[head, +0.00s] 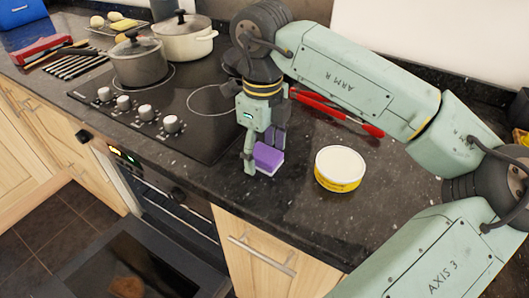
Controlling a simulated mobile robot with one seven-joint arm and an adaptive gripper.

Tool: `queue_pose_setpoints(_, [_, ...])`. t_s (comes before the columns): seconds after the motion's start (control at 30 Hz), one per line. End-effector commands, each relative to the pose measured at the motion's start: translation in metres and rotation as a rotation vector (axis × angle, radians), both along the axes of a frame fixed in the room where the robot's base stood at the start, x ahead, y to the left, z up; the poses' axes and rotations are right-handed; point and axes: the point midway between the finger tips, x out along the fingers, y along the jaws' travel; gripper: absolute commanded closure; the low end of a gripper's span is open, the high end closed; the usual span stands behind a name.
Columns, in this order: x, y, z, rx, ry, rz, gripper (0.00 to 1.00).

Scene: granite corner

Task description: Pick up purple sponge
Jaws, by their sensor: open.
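The purple sponge (268,156) is a small block with a pale underside, on the dark speckled counter near its front edge, right of the cooktop. My gripper (261,164) points down at it from above. Its fingers are open, with one finger at the sponge's left side and the other behind it. Part of the sponge's left and rear is hidden by the fingers. I cannot tell whether either finger touches it.
A yellow tub with a white lid (339,168) stands close on the right. A red-handled tool (337,111) lies behind. The cooktop (190,135) holds a grey pot (138,64) and a cream pot (184,38). The oven door (128,262) below hangs open.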

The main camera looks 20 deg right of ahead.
Motion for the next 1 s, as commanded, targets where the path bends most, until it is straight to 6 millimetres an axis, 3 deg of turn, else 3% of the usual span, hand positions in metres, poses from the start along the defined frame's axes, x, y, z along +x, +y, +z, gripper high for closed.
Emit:
queue_pose_setpoints(0.2, [0.0001,0.0,-0.0012,0.0,-0.001,0.0,0.35])
queue_pose_setpoints(0.77, [0.0001,0.0,-0.0008,0.001,-0.001,0.0,0.72])
queue_pose_setpoints(1.0, [0.0001,0.0,-0.0006,0.001,-0.001,0.0,0.74])
